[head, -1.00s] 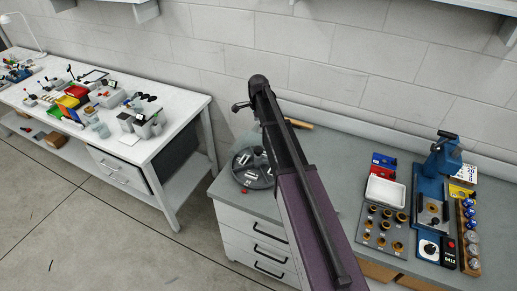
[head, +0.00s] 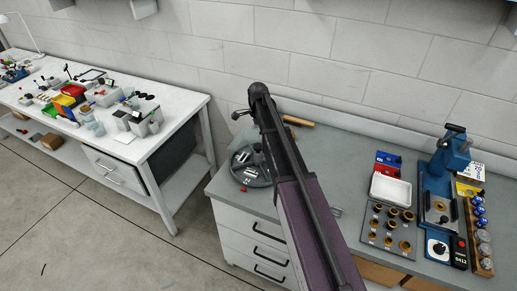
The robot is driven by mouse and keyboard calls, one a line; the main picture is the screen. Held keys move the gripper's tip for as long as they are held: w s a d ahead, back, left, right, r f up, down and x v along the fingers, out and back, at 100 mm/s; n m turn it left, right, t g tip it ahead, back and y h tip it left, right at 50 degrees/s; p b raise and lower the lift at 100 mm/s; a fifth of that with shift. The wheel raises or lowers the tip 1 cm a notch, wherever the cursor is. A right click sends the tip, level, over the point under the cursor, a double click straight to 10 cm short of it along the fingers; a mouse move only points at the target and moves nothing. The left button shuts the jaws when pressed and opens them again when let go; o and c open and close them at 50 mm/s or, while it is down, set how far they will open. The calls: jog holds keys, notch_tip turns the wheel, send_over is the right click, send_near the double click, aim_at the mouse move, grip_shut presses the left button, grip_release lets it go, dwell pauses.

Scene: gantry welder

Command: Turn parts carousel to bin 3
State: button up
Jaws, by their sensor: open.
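The parts carousel (head: 251,166) is a round dark grey tray with compartments, lying flat on the grey bench in the head view. A few small pale pieces or labels show in it, too small to read. My arm crosses in front of its right side and hides part of it. My gripper (head: 240,114) shows only as a small dark shape at the far end of my arm, above the carousel in the picture and apart from it. It is open, with nothing seen in it; most of it is hidden.
A small red piece (head: 243,188) lies by the carousel's front edge. A wooden-handled tool (head: 298,121) lies behind my arm. Right are a white tray (head: 391,190), a plate of brass rings (head: 388,228) and a blue press (head: 440,185). A cluttered white table (head: 190,112) stands left.

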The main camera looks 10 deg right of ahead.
aim_at(256, 146)
jog(key=shift+f+b, duration=3.25)
jog(key=shift+f, duration=0.3)
grip_shut()
jog(key=shift+a, duration=0.35)
